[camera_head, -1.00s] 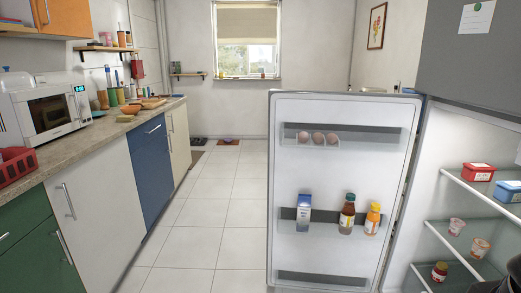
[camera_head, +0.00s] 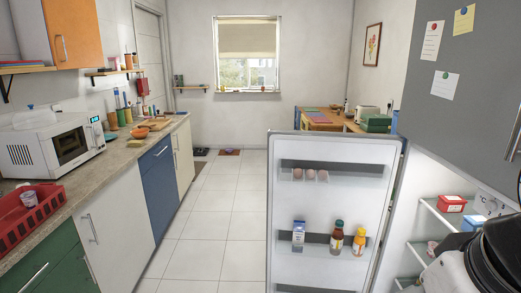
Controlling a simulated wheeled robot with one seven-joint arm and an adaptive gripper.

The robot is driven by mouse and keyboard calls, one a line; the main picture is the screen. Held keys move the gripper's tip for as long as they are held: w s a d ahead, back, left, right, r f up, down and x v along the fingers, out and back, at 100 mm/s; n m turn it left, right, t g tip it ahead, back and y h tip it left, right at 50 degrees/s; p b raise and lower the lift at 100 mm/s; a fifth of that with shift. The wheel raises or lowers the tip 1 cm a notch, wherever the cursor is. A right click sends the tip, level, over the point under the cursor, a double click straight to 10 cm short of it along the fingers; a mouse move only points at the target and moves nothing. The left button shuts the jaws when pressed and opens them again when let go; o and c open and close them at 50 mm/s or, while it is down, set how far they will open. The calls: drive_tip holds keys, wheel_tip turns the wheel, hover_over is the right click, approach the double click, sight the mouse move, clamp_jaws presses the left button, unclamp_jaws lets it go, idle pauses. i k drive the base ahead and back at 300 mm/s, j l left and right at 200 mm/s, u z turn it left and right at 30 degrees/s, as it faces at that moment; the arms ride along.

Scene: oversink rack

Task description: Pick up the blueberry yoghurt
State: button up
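The fridge at the right stands open. A small pale pinkish cup (camera_head: 432,248) shows on a fridge shelf, partly hidden by my arm. It looks like a yoghurt cup, but its label is too small to read, so I cannot tell the flavour. Another small pale cup (camera_head: 28,198) sits in the red rack on the left counter; its flavour is also unreadable. My black and white arm covers the lower right corner, in front of the fridge shelves. My gripper's fingers do not show.
The open fridge door (camera_head: 335,205) holds eggs (camera_head: 311,175), a carton (camera_head: 298,235) and two bottles. Red (camera_head: 452,204) and blue tubs stand on the upper fridge shelf. The red rack (camera_head: 30,215) and microwave (camera_head: 52,146) are on the left counter. Tiled floor between is clear.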

sight(28, 198)
drive_tip(key=u, duration=1.55)
drive_tip(key=i+l+u, duration=0.2)
drive_tip(key=i+l, duration=0.3)
drive_tip(key=i, duration=0.2)
drive_tip(key=i+l+u, duration=0.25)
drive_tip(key=i+l, duration=0.3)
drive_tip(key=i+l+u, duration=0.2)
drive_tip(key=i+l, duration=0.5)
drive_tip(key=i+l+u, duration=0.2)
drive_tip(key=i+l, duration=0.35)
drive_tip(key=l, duration=0.3)
